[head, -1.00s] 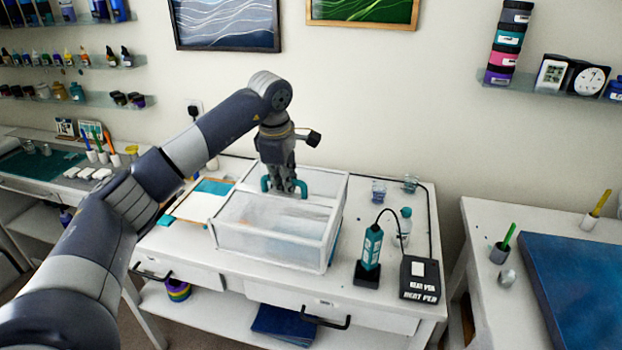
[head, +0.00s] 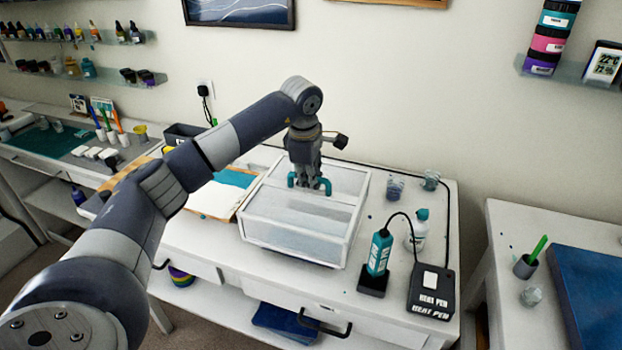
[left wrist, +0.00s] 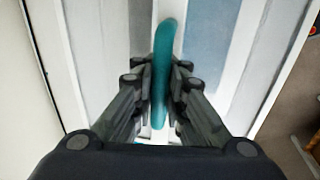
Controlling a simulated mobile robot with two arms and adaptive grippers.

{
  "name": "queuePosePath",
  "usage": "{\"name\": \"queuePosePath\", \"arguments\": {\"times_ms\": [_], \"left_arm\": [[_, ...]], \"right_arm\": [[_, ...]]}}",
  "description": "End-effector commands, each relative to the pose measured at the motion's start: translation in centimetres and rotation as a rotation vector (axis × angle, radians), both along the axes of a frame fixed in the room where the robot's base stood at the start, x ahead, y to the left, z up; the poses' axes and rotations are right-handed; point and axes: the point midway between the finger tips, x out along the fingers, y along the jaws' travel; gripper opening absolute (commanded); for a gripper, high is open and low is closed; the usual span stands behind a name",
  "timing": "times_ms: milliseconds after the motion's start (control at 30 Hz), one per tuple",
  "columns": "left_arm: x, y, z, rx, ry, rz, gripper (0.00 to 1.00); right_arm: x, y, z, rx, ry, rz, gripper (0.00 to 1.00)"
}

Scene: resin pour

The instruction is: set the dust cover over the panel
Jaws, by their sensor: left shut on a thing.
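The dust cover (head: 290,241) is a clear, box-shaped lid with a white frame and a teal handle on top. It is upright over the middle of the white table; I cannot tell whether its lower edge touches the tabletop. My left gripper (head: 310,186) is above the cover, shut on the teal handle. The left wrist view shows the handle (left wrist: 163,75) between the fingers. I cannot make out the panel clearly through the hazy cover. My right gripper is not in view.
A teal heat pen (head: 379,254) in its stand and its black control box (head: 431,291) are close to the cover's right, with a bottle (head: 418,230) and cups (head: 394,189) behind. A teal-and-white board (head: 212,200) lies on the left.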

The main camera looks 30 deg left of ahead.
Motion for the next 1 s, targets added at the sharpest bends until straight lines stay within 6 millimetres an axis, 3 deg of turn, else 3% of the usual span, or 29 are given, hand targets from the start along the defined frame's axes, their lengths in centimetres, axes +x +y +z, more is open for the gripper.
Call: {"name": "queuePosePath", "arguments": {"times_ms": [700, 1000], "left_arm": [[0.0, 0.0, -6.5, -0.001, -0.001, 0.000, 0.00], [0.0, 0.0, -7.6, -0.001, -0.001, 0.000, 0.00]], "right_arm": [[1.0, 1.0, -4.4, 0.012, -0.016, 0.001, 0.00], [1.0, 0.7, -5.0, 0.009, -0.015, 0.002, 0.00]]}}
